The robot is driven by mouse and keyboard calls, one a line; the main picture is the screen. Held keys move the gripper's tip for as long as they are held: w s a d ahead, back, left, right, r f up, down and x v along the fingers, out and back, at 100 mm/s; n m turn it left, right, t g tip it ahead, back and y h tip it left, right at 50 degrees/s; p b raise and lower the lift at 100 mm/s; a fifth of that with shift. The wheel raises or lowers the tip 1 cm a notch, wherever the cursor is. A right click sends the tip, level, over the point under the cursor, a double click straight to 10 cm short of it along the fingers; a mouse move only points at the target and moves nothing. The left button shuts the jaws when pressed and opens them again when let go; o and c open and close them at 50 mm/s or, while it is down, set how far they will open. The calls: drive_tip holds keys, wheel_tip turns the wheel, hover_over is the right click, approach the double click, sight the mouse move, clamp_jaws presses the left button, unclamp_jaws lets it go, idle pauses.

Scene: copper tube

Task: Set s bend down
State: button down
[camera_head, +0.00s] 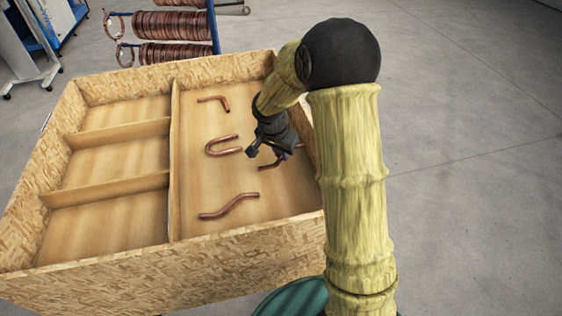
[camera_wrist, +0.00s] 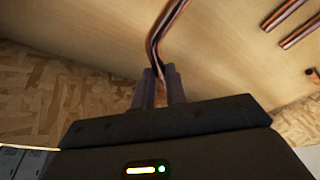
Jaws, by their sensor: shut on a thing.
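My gripper (camera_head: 267,154) is inside the large right compartment of the wooden box, near its right wall. It is shut on a copper s bend (camera_wrist: 156,42), which runs up from between the two dark fingers (camera_wrist: 160,85) and bends in the wrist view. In the head view, one end of the held s bend (camera_head: 267,165) shows below the gripper; its middle is hidden. It is low over the compartment floor; I cannot tell whether it touches. Another s-shaped copper tube (camera_head: 229,207) lies on the floor at the near side of that compartment.
A copper U-bend (camera_head: 221,147) lies left of my gripper, and a copper elbow (camera_head: 214,101) lies farther back. The wooden box (camera_head: 150,270) has empty compartments on the left, split by a divider (camera_head: 174,190). Copper coils (camera_head: 175,52) hang on a rack behind.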

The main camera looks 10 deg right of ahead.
sight(280, 158)
drive_tip(key=shift+f, duration=0.1)
drive_tip(key=shift+f+p, duration=0.4)
drive_tip(key=shift+f, duration=1.75)
drive_tip(key=shift+f, duration=0.1)
drive_tip(key=c, duration=1.4)
unclamp_jaws()
drive_tip(key=shift+c, duration=0.2)
drive_tip(key=b+v, duration=0.2)
drive_tip(key=v, duration=1)
drive_tip(key=shift+b, duration=0.3)
